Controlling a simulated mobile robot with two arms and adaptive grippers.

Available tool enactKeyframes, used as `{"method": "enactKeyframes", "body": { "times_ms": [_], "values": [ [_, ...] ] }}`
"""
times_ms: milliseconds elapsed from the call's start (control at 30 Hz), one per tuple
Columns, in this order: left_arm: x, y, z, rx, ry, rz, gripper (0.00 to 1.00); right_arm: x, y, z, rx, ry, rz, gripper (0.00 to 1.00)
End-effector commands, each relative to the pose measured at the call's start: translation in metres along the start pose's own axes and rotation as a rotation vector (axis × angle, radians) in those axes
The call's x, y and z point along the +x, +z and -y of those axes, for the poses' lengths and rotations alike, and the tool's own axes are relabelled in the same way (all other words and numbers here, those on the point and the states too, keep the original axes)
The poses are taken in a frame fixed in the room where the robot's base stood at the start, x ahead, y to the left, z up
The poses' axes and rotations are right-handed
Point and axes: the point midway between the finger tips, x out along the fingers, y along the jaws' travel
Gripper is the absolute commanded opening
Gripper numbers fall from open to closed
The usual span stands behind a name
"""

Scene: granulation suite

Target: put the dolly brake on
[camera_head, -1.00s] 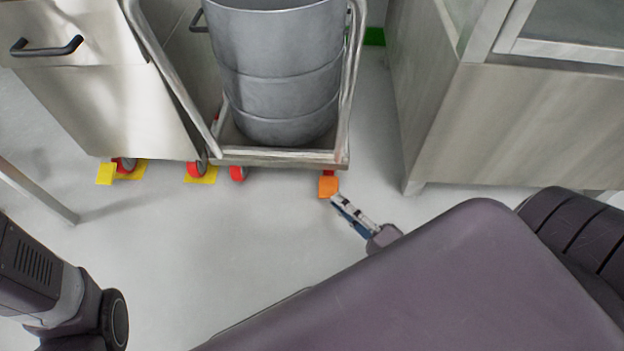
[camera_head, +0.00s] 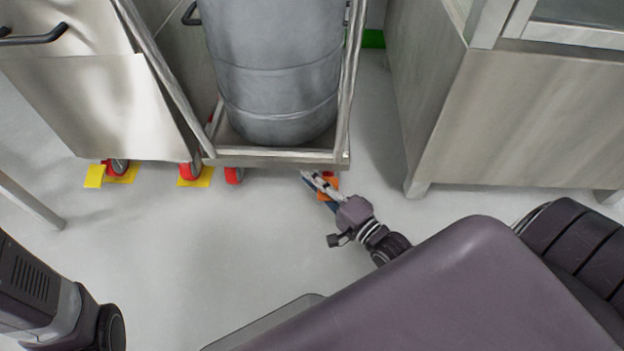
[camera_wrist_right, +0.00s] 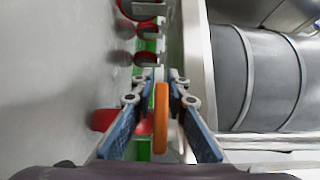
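The dolly (camera_head: 280,157) is a steel frame on red casters and carries a grey drum (camera_head: 275,75). An orange brake pedal (camera_head: 333,184) sits at its near right caster, partly hidden by my right gripper (camera_head: 307,175). In the right wrist view the pedal (camera_wrist_right: 161,118) appears edge-on between the blue-padded fingers of my right gripper (camera_wrist_right: 163,74). The fingers stand apart with a gap on either side of the pedal; I cannot tell whether they touch it. The pedal's tilt is hard to tell. Only part of my left arm shows, not its gripper.
A steel cabinet (camera_head: 520,125) stands right of the dolly. A table leg (camera_head: 30,200) stands at far left. The floor (camera_head: 180,240) in front is clear.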

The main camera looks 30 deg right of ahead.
Motion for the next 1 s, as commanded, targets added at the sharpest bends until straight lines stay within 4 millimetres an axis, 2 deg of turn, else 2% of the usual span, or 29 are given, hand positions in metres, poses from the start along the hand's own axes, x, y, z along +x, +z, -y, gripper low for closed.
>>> {"method": "enactKeyframes", "body": {
  "times_ms": [33, 100, 533, 800, 1000],
  "values": [
    [0.0, 0.0, 0.0, 0.0, 0.0, 0.0, 0.4, 0.0, 0.0, 0.0, 0.0, 0.0, 0.0, 0.07],
    [0.0, 0.0, 0.0, 0.0, 0.0, 0.0, 0.4, 0.0, 0.0, 0.0, 0.0, 0.0, 0.0, 0.0],
    [-0.002, 0.0, 0.0, 0.0, 0.0, 0.001, 0.4, 0.0, 0.0, -0.002, -0.01, -0.008, 0.001, 0.0],
    [-0.015, -0.005, -0.003, 0.001, 0.0, 0.001, 0.4, 0.001, 0.0, -0.005, -0.139, -0.136, 0.001, 0.0],
    [-0.014, -0.004, -0.003, 0.001, 0.0, 0.002, 0.4, 0.0, 0.0, -0.003, -0.203, -0.201, 0.0, 0.0]
  ]
}}
